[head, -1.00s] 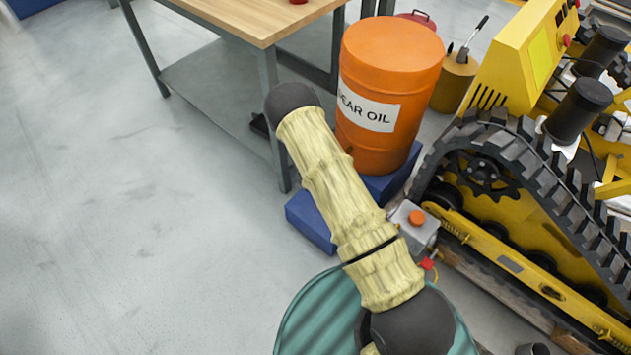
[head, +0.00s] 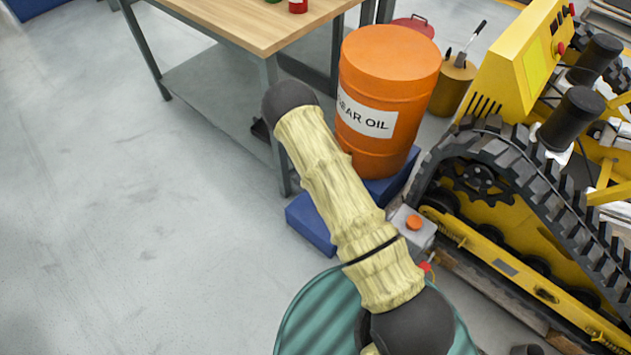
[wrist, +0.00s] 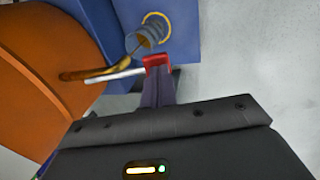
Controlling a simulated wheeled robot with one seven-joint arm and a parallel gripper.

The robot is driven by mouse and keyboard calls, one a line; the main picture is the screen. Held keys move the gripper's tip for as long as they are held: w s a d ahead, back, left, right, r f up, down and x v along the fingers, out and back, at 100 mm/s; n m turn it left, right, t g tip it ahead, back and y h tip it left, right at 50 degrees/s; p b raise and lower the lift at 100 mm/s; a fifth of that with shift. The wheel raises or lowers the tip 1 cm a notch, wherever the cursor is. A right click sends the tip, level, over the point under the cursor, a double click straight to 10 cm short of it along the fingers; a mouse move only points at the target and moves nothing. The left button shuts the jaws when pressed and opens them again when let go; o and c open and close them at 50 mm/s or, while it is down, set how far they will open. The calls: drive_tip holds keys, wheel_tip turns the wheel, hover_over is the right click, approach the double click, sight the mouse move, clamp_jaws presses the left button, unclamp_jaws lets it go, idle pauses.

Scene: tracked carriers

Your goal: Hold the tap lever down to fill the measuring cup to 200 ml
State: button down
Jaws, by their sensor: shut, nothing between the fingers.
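The orange gear oil drum (head: 390,75) stands on a blue stand (head: 312,222); its tap is hidden in the head view. In the wrist view, the brass tap (wrist: 82,74) sticks out from the drum (wrist: 35,75), with a pale lever (wrist: 118,76) alongside. My gripper (wrist: 157,61) is shut and empty, its red tips at the lever's outer end, seemingly touching it. A grey, see-through measuring cup (wrist: 147,38) is just beyond the tips, by a yellow ring on the blue surface. An amber strand runs from the tap toward the cup. I cannot read the level.
A wooden-topped workbench (head: 245,25) with a red can (head: 298,5) is behind left of the drum. A yellow tracked machine (head: 515,225) stands close on the right. The floor at left is clear.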

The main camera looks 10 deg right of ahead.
drive_tip(key=s+a+p+v, duration=0.1)
drive_tip(key=p+v, duration=0.1)
drive_tip(key=v, duration=0.9)
drive_tip(key=shift+s+a+p, duration=0.25)
drive_tip(key=shift+a+p, duration=0.05)
drive_tip(key=shift+p, duration=0.1)
drive_tip(key=shift+a, duration=0.1)
